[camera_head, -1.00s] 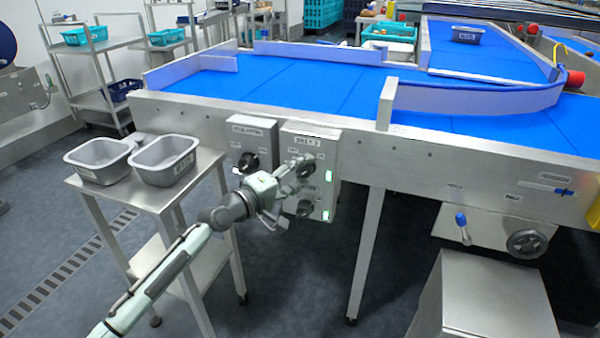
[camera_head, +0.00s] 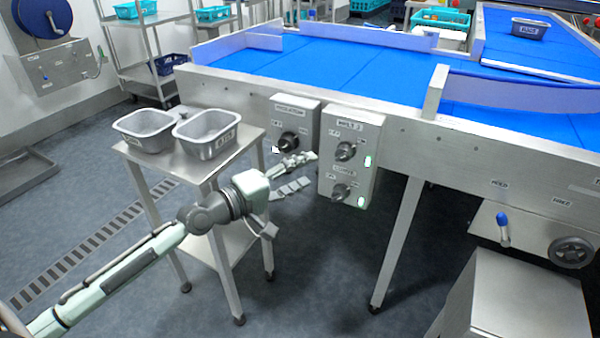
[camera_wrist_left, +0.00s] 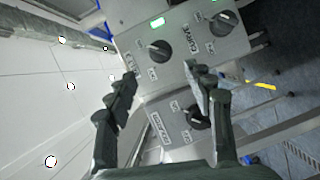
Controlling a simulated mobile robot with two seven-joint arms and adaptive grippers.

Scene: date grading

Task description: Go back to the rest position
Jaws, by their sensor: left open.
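My left gripper (camera_head: 300,174) is open and empty. In the head view it is in front of the lower part of the control boxes, left of the right-hand box, over the floor. In the left wrist view its two dark fingers (camera_wrist_left: 160,95) stand apart with the boxes beyond them. The right-hand control box (camera_head: 348,125) has two black knobs, one above the other, and lit green buttons; it also shows in the left wrist view (camera_wrist_left: 187,62). The smaller isolator box (camera_head: 287,112) has one black knob. My right gripper is not seen.
A blue conveyor belt (camera_head: 360,72) with steel sides (camera_head: 420,131) runs behind the boxes. A small steel table (camera_head: 190,170) at the left carries two grey tubs (camera_head: 207,133). A steel cabinet (camera_head: 525,305) and a handwheel (camera_head: 572,252) are at the right. Floor below the conveyor is open.

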